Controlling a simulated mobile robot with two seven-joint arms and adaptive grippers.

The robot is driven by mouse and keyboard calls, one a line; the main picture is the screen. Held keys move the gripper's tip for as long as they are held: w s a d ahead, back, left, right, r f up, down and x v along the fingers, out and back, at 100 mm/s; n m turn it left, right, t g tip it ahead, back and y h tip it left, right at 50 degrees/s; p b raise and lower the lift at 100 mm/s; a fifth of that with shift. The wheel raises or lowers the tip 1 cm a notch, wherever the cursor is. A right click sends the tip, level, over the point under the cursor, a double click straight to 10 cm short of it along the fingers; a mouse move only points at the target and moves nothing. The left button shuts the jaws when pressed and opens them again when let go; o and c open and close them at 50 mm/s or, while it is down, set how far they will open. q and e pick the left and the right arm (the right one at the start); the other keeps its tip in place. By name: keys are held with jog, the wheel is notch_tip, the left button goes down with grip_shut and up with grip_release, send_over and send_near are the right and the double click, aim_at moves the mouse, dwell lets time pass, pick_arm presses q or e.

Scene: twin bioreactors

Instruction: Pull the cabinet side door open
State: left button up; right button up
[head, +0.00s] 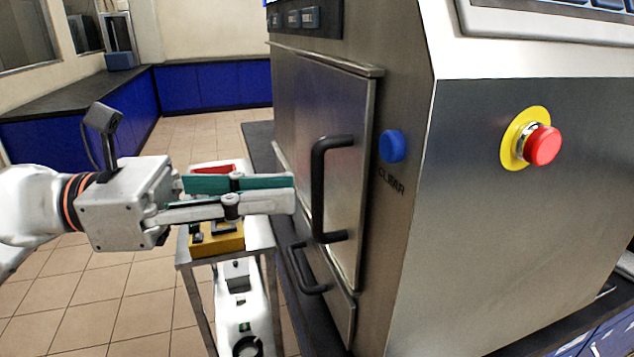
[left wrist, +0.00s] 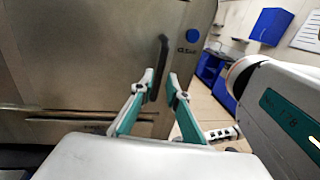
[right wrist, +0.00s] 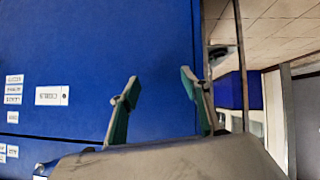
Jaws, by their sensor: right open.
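The steel cabinet's side door (head: 342,110) looks shut, with a black upright bar handle (head: 318,190) near its right edge. The handle also shows in the left wrist view (left wrist: 161,62). My left gripper (head: 293,192) points at the handle from the left, its fingertips just short of the bar in the head view. In the left wrist view its fingers (left wrist: 160,78) are partly apart, with the bar seen between the tips; I see no clear contact. My right gripper (right wrist: 160,80) is open and empty before a blue panel (right wrist: 120,40).
A second black handle (head: 303,270) sits on a lower door. A blue button (head: 392,146) is right of the handle, and a red stop button (head: 541,145) is on the front. A small metal stand (head: 190,262) with a yellow item (head: 217,240) is below my left gripper. Tiled floor is open left.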

aim_at(317, 228)
pick_arm(q)
jog(key=d, duration=0.3)
jog(key=d+p, duration=0.1)
jog(key=d, duration=0.1)
jog(key=shift+w+d, duration=0.2)
jog(key=shift+w, duration=0.15)
grip_shut()
